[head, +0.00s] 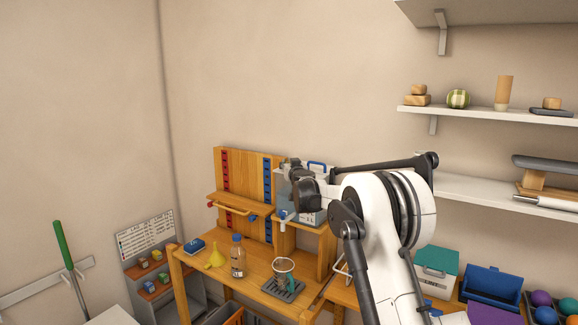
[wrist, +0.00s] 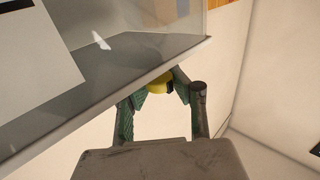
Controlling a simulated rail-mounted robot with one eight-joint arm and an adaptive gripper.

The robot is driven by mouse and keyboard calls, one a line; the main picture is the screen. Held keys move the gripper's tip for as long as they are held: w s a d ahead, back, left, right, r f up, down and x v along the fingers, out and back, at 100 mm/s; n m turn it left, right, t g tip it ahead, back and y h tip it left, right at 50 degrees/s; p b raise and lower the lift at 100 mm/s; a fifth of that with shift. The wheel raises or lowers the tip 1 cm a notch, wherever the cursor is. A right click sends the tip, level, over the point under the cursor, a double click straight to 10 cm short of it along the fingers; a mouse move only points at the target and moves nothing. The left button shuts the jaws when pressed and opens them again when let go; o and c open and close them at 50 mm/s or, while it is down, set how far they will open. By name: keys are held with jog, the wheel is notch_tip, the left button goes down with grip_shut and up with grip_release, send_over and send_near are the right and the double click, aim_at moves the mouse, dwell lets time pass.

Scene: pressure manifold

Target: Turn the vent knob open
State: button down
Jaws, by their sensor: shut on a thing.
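In the wrist view a small yellow knob (wrist: 158,80), which looks like the vent knob, sits just below the lower edge of a grey glossy panel (wrist: 130,45). My gripper (wrist: 160,88) is shut on it, with a green-padded finger on each side. The fingers cover part of the knob, and its turn angle cannot be read. In the head view my dark wrist (head: 305,190) is at a blue-grey box (head: 312,217) on the wooden bench's raised shelf. The fingers and the knob cannot be made out there.
A wooden rack (head: 240,203) stands behind. Wall shelves (head: 490,116) with small objects are at the right.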

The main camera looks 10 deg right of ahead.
jog(key=c, duration=1.4)
grip_release()
jog(key=shift+c, duration=0.2)
jog(key=s, duration=1.2)
jog(key=shift+d, duration=0.15)
